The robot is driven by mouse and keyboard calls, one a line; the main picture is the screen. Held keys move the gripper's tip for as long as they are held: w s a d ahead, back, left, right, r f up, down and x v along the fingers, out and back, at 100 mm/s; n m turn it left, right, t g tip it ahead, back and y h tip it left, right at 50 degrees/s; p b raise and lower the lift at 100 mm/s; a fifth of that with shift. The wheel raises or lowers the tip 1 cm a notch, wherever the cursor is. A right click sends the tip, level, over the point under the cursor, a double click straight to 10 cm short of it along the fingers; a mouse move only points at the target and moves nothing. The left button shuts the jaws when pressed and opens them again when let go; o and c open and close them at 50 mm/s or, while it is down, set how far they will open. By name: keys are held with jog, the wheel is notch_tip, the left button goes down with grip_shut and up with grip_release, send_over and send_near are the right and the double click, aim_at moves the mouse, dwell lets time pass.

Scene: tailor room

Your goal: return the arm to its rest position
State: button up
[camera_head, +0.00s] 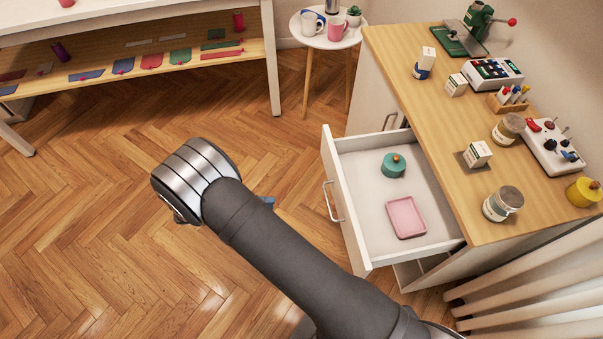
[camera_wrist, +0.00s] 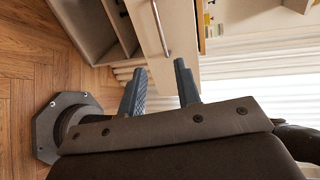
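My arm reaches from the bottom right over the wooden floor in the head view. In the wrist view my gripper (camera_wrist: 160,76) shows two dark fingers spread apart with nothing between them. In the head view the gripper is mostly hidden behind my arm; only a small blue-grey piece shows beside it. My arm passes left of the pulled-out drawer (camera_head: 350,215), and no thing is held.
The open drawer holds a teal round container (camera_head: 394,165) and a pink tray (camera_head: 406,217). Jars, boxes and devices stand on the cabinet top (camera_head: 412,58). A side table (camera_head: 327,42) holds mugs. A shelf table (camera_head: 262,45) stands behind. The floor (camera_head: 90,210) is clear.

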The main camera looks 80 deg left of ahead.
aim_at(327, 199)
jog(key=x, duration=1.7)
jog(key=shift+w, duration=0.25)
jog(key=shift+s, duration=0.1)
jog(key=v, duration=1.6)
jog(key=shift+s, duration=0.2)
jog(key=shift+x, duration=8.95)
jog(key=shift+r, duration=0.15)
